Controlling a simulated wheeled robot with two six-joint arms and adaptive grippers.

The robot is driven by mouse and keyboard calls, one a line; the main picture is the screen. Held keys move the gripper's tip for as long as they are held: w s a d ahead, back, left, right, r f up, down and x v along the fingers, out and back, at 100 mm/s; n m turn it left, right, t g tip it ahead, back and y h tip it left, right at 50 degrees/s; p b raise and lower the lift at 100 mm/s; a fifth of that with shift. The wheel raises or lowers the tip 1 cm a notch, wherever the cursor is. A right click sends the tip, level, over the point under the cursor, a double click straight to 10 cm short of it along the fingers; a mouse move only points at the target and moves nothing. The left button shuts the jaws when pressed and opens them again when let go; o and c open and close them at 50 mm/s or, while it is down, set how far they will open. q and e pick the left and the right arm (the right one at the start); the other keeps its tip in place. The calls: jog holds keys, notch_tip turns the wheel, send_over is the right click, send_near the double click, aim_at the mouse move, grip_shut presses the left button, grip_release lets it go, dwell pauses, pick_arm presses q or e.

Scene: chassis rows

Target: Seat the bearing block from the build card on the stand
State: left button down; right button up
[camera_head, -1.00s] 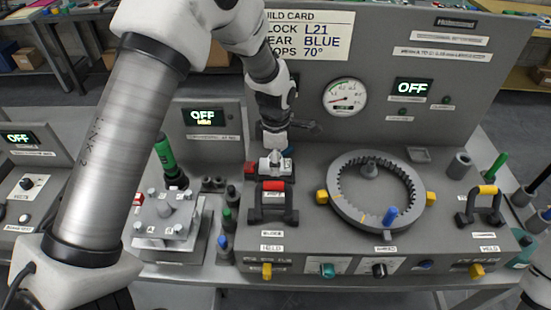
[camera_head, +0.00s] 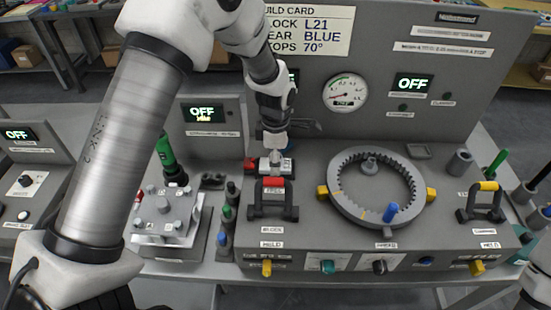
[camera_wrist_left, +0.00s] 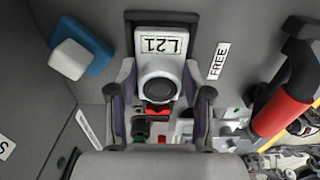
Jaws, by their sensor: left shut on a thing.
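My left gripper (camera_head: 273,143) reaches down from the upper left to the panel's left part. The gripper partly hides the block in the head view. The build card (camera_head: 310,30) reads block L21, gear BLUE, stops 70°.
A red-handled clamp (camera_head: 272,183) stands just in front of the block. A toothed ring (camera_head: 335,205) with yellow lugs lies to the right, and a yellow-handled clamp (camera_head: 487,186) beyond it. A bolted grey fixture (camera_head: 165,235) and a green-handled tool (camera_head: 165,150) stand left.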

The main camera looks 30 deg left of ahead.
pick_arm(q)
jog(key=shift+f, duration=0.1)
jog(key=shift+f, duration=0.25)
jog(key=shift+c, duration=2)
grip_release()
notch_tip(320, 180, up, 12)
